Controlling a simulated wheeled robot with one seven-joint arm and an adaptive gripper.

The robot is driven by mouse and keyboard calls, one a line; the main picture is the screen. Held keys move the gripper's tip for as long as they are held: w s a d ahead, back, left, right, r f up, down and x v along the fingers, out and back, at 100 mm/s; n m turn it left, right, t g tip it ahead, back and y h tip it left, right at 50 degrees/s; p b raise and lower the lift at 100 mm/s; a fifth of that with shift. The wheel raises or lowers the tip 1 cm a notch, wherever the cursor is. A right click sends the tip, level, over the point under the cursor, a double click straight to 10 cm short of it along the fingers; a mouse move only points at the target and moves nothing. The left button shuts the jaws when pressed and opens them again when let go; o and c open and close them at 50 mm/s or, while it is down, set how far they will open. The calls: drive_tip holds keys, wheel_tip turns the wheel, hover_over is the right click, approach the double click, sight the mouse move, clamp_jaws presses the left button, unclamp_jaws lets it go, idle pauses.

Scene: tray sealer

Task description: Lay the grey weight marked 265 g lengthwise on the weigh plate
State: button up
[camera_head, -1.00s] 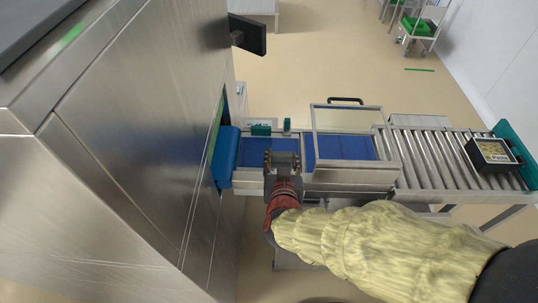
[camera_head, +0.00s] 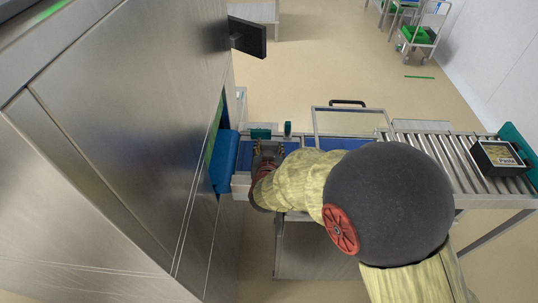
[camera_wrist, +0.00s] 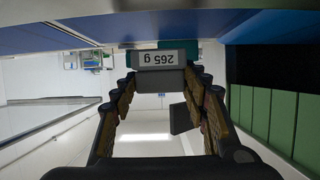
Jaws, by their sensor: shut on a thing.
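My gripper (camera_head: 267,150) is over the short blue belt section (camera_head: 292,146) beside the sealer; the arm hides part of that section. In the wrist view my gripper (camera_wrist: 160,82) is shut on the grey weight (camera_wrist: 160,76), whose white label reads 265 g, upside down in the picture. The weight lies across between the fingertips, close to the blue surface (camera_wrist: 50,38) along the picture's top. I cannot tell whether it touches. In the head view the weight is hard to make out. Which surface is the weigh plate is not clear.
The steel sealer housing (camera_head: 120,150) stands close on the left. A clear guard frame (camera_head: 345,121) rises behind the belt. Teal sensor blocks (camera_head: 261,134) sit at the belt's far edge. A roller conveyor (camera_head: 440,152) at right carries a black labelled tray (camera_head: 500,157).

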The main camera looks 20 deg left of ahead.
drive_tip(key=shift+w+a+f, duration=0.15)
drive_tip(key=shift+w+f, duration=0.05)
drive_tip(key=shift+f, duration=0.15)
drive_tip(key=shift+f+b, duration=0.6)
drive_tip(key=shift+f, duration=0.8)
drive_tip(key=shift+f, duration=0.15)
drive_tip(key=o, duration=1.4)
drive_tip(key=shift+c, duration=0.2)
